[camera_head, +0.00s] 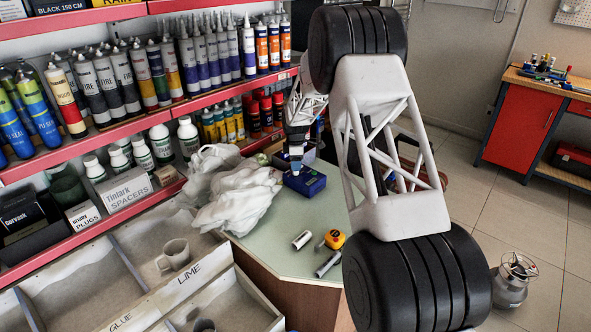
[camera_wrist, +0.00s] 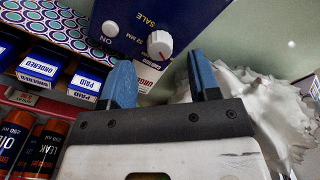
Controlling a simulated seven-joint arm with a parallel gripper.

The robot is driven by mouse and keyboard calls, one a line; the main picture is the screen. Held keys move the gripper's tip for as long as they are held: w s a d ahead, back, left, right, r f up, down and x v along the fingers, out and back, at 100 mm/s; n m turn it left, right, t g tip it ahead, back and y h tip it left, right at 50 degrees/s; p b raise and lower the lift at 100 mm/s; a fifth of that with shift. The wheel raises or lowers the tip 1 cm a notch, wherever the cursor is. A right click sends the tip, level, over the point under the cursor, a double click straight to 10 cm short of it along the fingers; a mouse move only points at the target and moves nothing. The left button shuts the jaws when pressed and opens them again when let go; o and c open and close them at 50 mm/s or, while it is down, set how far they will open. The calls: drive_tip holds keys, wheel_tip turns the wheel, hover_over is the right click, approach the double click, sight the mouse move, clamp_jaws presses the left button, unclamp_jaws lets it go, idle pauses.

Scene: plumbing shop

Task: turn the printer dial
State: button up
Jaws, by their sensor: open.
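The printer is a dark blue box (camera_head: 305,182) on the counter, beside the white crumpled cloth. In the wrist view the blue printer (camera_wrist: 135,12) is at the top, with lettering on its face. Its white dial (camera_wrist: 159,44) faces me, with a pointer mark on it. A smaller white knob (camera_wrist: 109,28) sits to its left near the word ON. My gripper (camera_wrist: 161,78) is open and empty, its two blue fingers below the dial in the picture, one to either side of it. In the head view my gripper (camera_head: 296,162) is just above the printer; the dial cannot be made out there.
The white crumpled cloth (camera_head: 238,190) lies left of the printer. Shelves of tubes line the left wall.

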drive_tip(key=shift+f, duration=1.65)
drive_tip(key=c, duration=0.9)
